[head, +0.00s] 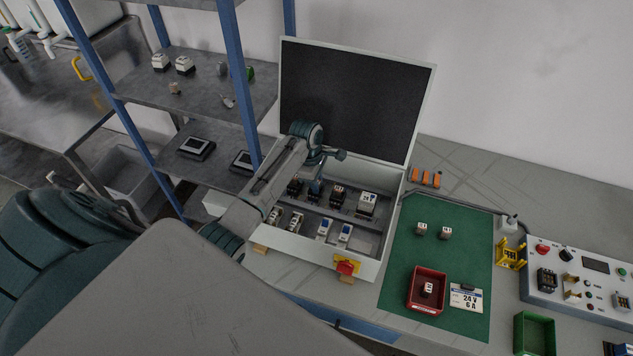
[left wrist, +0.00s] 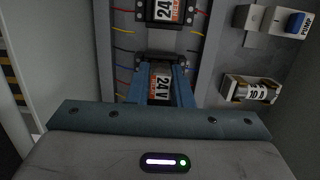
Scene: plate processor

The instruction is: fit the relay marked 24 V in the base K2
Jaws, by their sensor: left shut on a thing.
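My left gripper (head: 316,190) reaches into the open white cabinet (head: 321,252), at its upper row of devices. In the left wrist view its two blue fingers (left wrist: 160,92) are shut on a relay (left wrist: 161,82) whose label reads 24 V. A dark base (left wrist: 160,57) shows just beyond the relay, between coloured wires. I cannot tell whether the relay is seated in it or only held against it, and no K2 mark is readable. Another device marked 24 (left wrist: 166,10) sits farther along the same row. My right gripper is not in view.
The cabinet door (head: 357,100) stands open behind. On the green mat (head: 405,270) are two relays (head: 421,229), a red tray (head: 413,303) holding a relay, and a card (head: 466,298) reading 24 V 6 A.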

